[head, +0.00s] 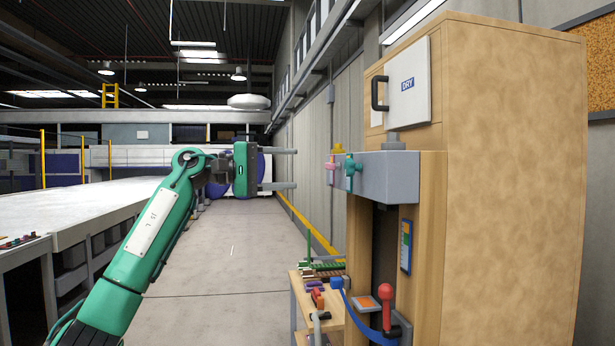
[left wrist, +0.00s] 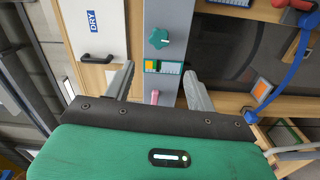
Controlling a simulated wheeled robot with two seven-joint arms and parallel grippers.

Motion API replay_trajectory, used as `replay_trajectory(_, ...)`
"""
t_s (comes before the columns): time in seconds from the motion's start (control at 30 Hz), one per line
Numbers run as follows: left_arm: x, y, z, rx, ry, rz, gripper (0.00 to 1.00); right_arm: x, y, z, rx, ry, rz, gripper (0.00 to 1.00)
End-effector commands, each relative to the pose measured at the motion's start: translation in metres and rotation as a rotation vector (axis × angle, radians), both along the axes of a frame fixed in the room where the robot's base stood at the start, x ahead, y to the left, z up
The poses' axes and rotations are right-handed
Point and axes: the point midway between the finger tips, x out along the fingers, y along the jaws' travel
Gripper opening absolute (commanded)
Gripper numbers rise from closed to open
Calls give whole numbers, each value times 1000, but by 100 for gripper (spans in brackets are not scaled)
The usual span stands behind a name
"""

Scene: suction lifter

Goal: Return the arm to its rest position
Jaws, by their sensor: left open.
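My left arm (head: 150,235) reaches up from the lower left in the head view. Its gripper (head: 296,169) is level, with two grey fingers pointing right, spread apart with nothing between them. It hangs in the air left of the grey control box (head: 392,176) on the wooden cabinet (head: 510,180), with a visible gap. In the left wrist view the open fingers (left wrist: 160,78) face the box's green knob (left wrist: 158,38), a coloured strip (left wrist: 163,67) and a pink knob (left wrist: 155,97), which lie beyond the fingertips. My right gripper does not show.
The white DRY door (head: 408,84) has a black handle. A red-handled lever (head: 386,295) and blue hose (head: 368,328) are below the box. A small wooden bench (head: 330,322) with several parts stands beside the cabinet. A long pale table (head: 75,208) is left; open floor (head: 225,255) lies between.

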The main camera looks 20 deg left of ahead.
Motion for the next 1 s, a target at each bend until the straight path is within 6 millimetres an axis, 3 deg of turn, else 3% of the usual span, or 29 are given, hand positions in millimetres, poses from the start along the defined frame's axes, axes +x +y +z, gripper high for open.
replay_trajectory(0.2,-9,12,0,-1,-1,0,56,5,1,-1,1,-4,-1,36)
replay_trajectory(0.73,-6,12,-2,-9,8,-2,56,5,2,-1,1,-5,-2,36)
replay_trajectory(0.87,13,7,-27,-102,101,-19,56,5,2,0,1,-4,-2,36)
replay_trajectory(1.0,54,-3,-88,-343,332,-50,56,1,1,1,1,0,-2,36)
